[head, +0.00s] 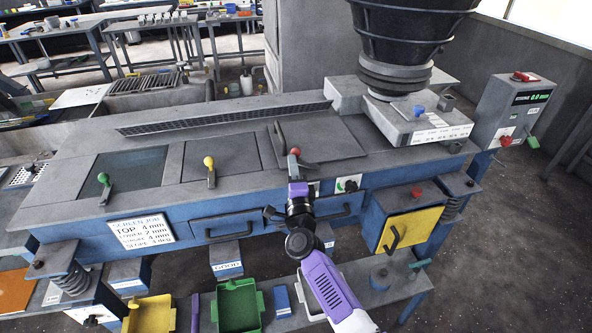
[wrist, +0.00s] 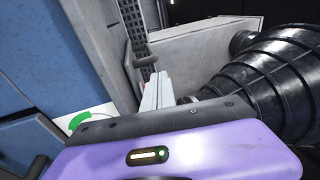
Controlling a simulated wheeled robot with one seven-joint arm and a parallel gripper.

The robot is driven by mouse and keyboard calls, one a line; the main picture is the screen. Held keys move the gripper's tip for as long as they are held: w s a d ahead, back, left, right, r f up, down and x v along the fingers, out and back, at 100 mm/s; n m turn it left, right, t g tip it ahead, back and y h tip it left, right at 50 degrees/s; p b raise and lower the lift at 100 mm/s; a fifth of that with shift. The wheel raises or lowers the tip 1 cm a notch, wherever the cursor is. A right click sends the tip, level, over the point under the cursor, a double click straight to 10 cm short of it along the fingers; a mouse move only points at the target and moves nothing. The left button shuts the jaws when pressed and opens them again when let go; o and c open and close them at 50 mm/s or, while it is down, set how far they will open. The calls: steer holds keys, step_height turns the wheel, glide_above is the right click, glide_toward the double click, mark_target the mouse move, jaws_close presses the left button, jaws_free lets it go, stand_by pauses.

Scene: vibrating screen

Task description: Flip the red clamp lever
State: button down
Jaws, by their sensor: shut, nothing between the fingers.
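The red clamp lever (head: 294,152), a red ball on a short stem, stands at the front edge of the screen deck in the head view, by the right-hand cover plate. My gripper (head: 294,173) is just below and in front of it, and hides its lower part. In the wrist view my gripper's pale fingers (wrist: 157,86) are together, with nothing held between them. A dark bracket-like part (wrist: 146,62) shows just beyond the fingertips. Whether the fingers touch the lever cannot be told.
A yellow-knobbed lever (head: 209,162) and a green-knobbed lever (head: 104,180) stand to the left along the same edge. A black ribbed hopper (head: 400,45) rises at the back right. A drawer handle (head: 333,214) and a yellow door (head: 410,228) are on the front side.

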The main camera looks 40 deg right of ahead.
steer(key=shift+f+b+x, duration=0.15)
steer(key=shift+b+x, duration=0.2)
steer(key=shift+x, duration=0.35)
steer(key=shift+f+b+x, duration=0.15)
steer(key=shift+b+x, duration=0.2)
steer(key=shift+x, duration=0.4)
steer(key=shift+d, duration=0.1)
steer(key=shift+f, duration=0.1)
